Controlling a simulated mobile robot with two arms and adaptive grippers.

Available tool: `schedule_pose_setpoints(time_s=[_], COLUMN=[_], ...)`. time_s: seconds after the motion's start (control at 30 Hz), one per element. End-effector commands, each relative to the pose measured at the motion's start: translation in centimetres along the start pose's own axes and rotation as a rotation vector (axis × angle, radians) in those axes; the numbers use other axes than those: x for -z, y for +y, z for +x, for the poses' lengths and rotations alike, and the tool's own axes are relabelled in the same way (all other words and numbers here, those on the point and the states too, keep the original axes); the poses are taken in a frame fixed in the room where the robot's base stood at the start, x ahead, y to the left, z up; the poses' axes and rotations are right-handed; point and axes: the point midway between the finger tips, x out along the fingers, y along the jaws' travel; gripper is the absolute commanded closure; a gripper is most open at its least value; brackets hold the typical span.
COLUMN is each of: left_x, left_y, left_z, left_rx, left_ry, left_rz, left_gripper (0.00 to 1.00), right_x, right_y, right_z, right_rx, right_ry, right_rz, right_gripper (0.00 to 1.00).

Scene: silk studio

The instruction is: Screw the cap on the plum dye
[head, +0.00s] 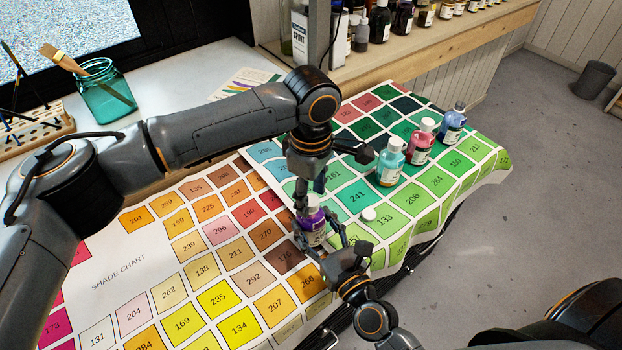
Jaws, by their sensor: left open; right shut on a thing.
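The plum dye (313,224) is a small bottle with purple contents, standing upright on the shade chart. Its top is partly hidden by my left gripper's finger and I cannot see it clearly. A small white cap (368,214) lies loose on the chart, to the right of the bottle. My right gripper (319,239) reaches in from the lower right and is shut around the bottle's lower part. My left gripper (343,171) points down above and behind the bottle, its fingers spread and empty, apart from the loose cap.
Teal (390,163), pink (419,143) and blue (452,124) dye bottles stand capped in a row to the right. A teal jar (104,93) with brushes is at the back left. Bottles line a wooden shelf (470,38). The chart (125,268) drapes over the table's right edge.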

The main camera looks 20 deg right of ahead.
Motion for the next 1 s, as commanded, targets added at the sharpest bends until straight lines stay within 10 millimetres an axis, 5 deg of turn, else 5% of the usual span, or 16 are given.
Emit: schedule_pose_setpoints(time_s=[0.37,0.63,0.87,1.0], left_x=[0.02,0.03,-0.01,-0.03], left_y=[0.00,0.00,-0.01,-0.02], left_z=[0.71,0.68,0.72,0.78], left_rx=[-0.001,-0.001,0.000,0.000], left_ry=[0.000,0.000,-0.001,-0.003], left_rz=[0.000,0.000,0.053,0.282], left_gripper=[0.51,1.00,1.00,1.00], right_x=[-0.03,-0.03,-0.02,-0.02], right_y=[-0.01,-0.01,-0.01,-0.01], right_z=[0.01,0.01,0.01,0.01], right_rx=[0.000,0.000,0.000,0.000], right_ry=[-0.001,-0.001,-0.001,-0.001], right_rz=[0.000,0.000,0.000,0.000], right_gripper=[1.00,1.00,1.00,1.00])
